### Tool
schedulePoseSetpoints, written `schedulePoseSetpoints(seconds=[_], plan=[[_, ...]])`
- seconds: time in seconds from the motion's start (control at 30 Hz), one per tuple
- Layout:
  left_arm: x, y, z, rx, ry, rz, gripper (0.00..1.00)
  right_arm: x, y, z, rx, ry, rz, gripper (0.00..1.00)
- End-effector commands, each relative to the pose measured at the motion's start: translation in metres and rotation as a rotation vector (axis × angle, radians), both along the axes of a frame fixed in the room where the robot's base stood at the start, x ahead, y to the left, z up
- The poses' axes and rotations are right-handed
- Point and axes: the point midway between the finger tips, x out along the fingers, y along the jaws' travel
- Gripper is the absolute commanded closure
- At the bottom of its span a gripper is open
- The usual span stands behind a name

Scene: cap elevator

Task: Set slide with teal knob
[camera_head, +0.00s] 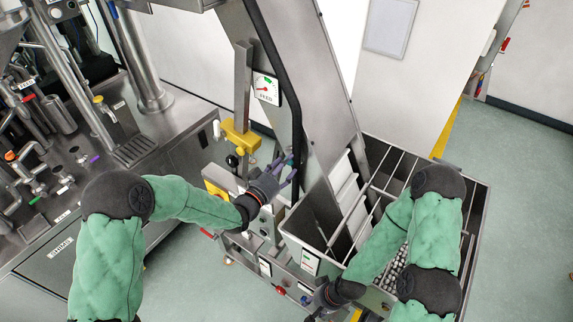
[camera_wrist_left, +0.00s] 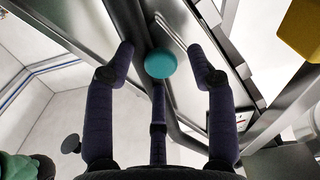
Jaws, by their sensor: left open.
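The teal knob (camera_wrist_left: 160,63) is a round disc in the middle of the left wrist view, in front of a dark curved tube and a metal slot. In the head view a small bit of teal (camera_head: 288,160) shows at the fingertips. My left gripper (camera_head: 286,170) is at the side of the elevator column. In the left wrist view its open purple fingers (camera_wrist_left: 165,70) stand on both sides of the knob, with gaps to it. My right gripper (camera_head: 318,316) is low in the head view, at the bottom edge, and its fingers are mostly cut off.
A steel hopper (camera_head: 322,222) and a bin of caps (camera_head: 480,200) lie to the right. A machine bench (camera_head: 180,110) fills the left.

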Motion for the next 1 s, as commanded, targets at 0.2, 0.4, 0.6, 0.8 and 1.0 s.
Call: schedulePoseSetpoints(seconds=[0.2, 0.4, 0.6, 0.8, 1.0], plan=[[-0.031, 0.024, 0.0, 0.0, 0.001, 0.003, 0.44, 0.0, 0.0, 0.0, 0.0, 0.0, 0.0, 0.6], [-0.063, 0.046, 0.0, -0.001, 0.001, 0.002, 0.44, 0.0, 0.0, 0.0, 0.0, 0.0, 0.0, 0.6], [-0.084, 0.061, 0.0, 0.0, 0.001, 0.0, 0.44, 0.0, 0.0, 0.0, 0.0, 0.0, 0.0, 0.6], [-0.091, 0.064, 0.0, 0.0, 0.0, -0.002, 0.44, 0.0, 0.0, 0.0, 0.0, 0.0, 0.0, 0.6], [-0.091, 0.064, 0.0, 0.0, 0.0, -0.002, 0.44, 0.0, 0.0, 0.0, 0.0, 0.0, 0.0, 0.6]])
